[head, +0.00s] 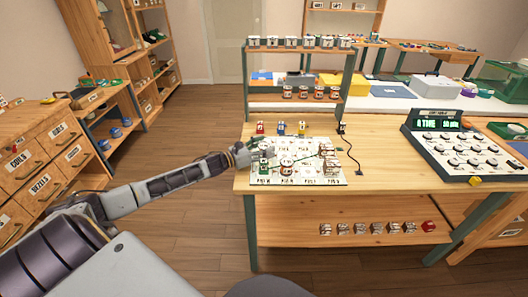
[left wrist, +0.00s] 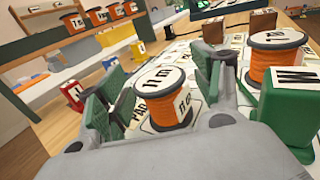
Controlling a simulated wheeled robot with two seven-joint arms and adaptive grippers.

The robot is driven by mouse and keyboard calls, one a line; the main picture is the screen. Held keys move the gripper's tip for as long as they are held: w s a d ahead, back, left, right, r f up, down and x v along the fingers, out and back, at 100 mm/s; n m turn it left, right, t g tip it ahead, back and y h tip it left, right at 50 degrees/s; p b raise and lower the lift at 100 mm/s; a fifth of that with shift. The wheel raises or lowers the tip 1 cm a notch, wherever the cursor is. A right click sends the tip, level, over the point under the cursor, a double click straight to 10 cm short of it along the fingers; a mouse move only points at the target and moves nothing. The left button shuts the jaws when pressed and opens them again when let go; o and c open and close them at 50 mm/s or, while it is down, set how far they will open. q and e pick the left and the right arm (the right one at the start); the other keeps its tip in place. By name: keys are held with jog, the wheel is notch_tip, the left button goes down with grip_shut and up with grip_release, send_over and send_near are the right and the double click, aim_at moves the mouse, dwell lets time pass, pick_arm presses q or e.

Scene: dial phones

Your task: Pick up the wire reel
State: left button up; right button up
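A wire reel (left wrist: 163,95) with orange wire and a white top marked "11 m" stands between the fingers of my left gripper (left wrist: 163,85) in the left wrist view. The fingers, with green pads, are spread, with small gaps seeming to show on both sides of the reel. In the head view my left gripper (head: 258,150) is low at the left side of the white board (head: 340,180). The reel between the fingers is hard to make out there. My right gripper is out of view.
Several blocks and reels crowd the board. Red, blue and yellow blocks (head: 281,128) stand behind it. A wooden rack (head: 293,111) with more reels rises at the table's back. A large keypad device (head: 462,150) is at the right.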

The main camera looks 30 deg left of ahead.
aim_at(264, 146)
pick_arm(q)
jog(key=c, duration=0.7)
jog(key=shift+c, duration=1.1)
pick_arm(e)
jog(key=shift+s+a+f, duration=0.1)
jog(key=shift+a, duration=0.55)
pick_arm(q)
jog(key=shift+r, duration=0.15)
jog(key=shift+r, duration=0.65)
notch_tip(264, 146, up, 7)
jog(key=shift+f+p, duration=0.1)
jog(key=shift+p, duration=0.35)
jog(key=shift+r, duration=0.8)
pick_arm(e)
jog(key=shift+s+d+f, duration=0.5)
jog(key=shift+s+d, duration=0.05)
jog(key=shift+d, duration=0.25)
